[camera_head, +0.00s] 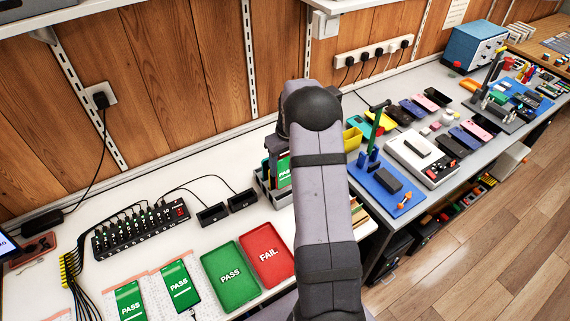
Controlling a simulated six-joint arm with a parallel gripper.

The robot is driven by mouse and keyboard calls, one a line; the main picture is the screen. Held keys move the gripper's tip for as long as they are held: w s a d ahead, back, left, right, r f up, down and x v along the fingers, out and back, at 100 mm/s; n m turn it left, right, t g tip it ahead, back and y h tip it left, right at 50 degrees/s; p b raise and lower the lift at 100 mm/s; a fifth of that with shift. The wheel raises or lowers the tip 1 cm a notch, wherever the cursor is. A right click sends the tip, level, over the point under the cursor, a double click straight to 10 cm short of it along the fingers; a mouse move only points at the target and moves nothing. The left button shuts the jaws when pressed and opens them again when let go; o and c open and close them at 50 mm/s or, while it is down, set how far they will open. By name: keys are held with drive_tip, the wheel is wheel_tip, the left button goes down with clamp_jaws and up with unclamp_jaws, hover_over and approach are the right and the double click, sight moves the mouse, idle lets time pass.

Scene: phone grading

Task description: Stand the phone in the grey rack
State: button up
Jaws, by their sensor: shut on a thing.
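A phone (285,174) with a green PASS screen is upright at the grey rack (262,188), near the back of the white bench. My gripper (277,152) is above the rack, shut on the phone's upper part. The phone's lower end is within or just behind the rack's wall; I cannot tell whether it touches the rack's floor. My arm hides the right side of the rack and part of the gripper.
A green PASS tray (231,292) and a red FAIL tray (266,242) lie in front of the rack. Two phones with green screens (129,302) (181,287) lie at left, near a black hub (142,231). Two small black docks (212,214) stand left of the rack.

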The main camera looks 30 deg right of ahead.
sight(285, 182)
drive_tip(key=shift+f, duration=0.1)
drive_tip(key=shift+f+b, duration=1.45)
drive_tip(key=shift+f, duration=0.55)
drive_tip(key=shift+f+b, duration=0.3)
drive_tip(key=shift+f, duration=0.15)
drive_tip(key=shift+f, duration=0.3)
drive_tip(key=shift+f+b, duration=0.2)
drive_tip(key=shift+b, duration=0.1)
idle(0.5)
drive_tip(key=shift+f+b, duration=0.5)
drive_tip(key=shift+f, duration=0.2)
drive_tip(key=shift+f, duration=0.25)
idle(0.3)
drive_tip(key=shift+f+b, duration=0.6)
drive_tip(key=shift+f, duration=0.1)
